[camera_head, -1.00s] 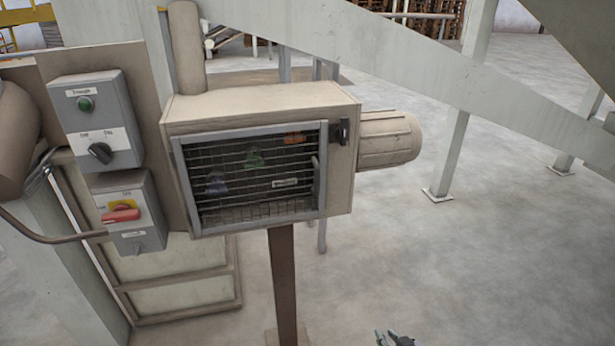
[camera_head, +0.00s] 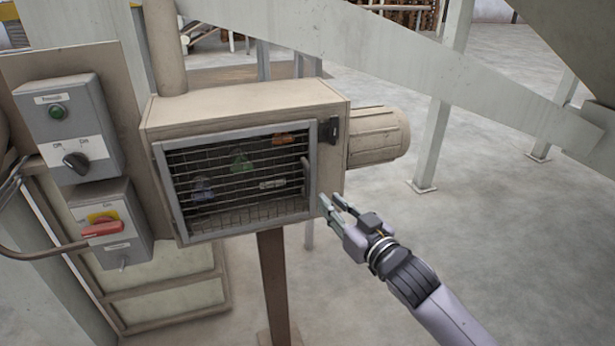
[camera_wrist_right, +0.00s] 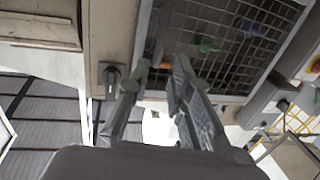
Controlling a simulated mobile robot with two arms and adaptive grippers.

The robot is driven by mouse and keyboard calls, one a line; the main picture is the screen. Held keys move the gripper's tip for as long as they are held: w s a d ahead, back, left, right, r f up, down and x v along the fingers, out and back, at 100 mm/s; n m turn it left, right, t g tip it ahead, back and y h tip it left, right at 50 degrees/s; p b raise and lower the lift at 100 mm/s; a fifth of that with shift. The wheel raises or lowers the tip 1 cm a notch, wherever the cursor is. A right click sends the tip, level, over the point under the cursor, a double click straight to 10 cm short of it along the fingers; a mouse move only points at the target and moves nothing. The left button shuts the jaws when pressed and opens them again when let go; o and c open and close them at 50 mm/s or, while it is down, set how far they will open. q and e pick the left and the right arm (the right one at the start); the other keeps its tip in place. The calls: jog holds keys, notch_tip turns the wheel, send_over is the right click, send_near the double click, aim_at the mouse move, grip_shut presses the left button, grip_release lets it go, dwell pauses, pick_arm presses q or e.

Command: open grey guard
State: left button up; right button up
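The grey guard (camera_head: 236,182) is a wire mesh in a grey frame on the front of a beige box (camera_head: 245,100). It looks closed. A grey upright bar handle (camera_head: 305,176) is at its right side. My right gripper (camera_head: 331,199) is open and empty, just right of the box's lower right corner. In the right wrist view, the open fingers (camera_wrist_right: 160,66) point toward the box face, near the edge of the guard (camera_wrist_right: 228,45). I cannot tell whether they touch anything. Coloured shapes behind the mesh are partly hidden. My left gripper is out of view.
A black latch-like knob (camera_head: 331,130) is on the box's right front edge; a motor (camera_head: 378,136) sticks out behind it. Two grey switch boxes (camera_head: 68,125) stand at left, the lower with a red handle (camera_head: 102,229). A brown post (camera_head: 272,285) supports the box.

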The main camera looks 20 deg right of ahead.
aim_at(309, 181)
jog(key=p+x, duration=0.1)
jog(key=x, duration=1)
jog(key=shift+p, duration=0.4)
jog(key=shift+c, duration=0.4)
grip_shut()
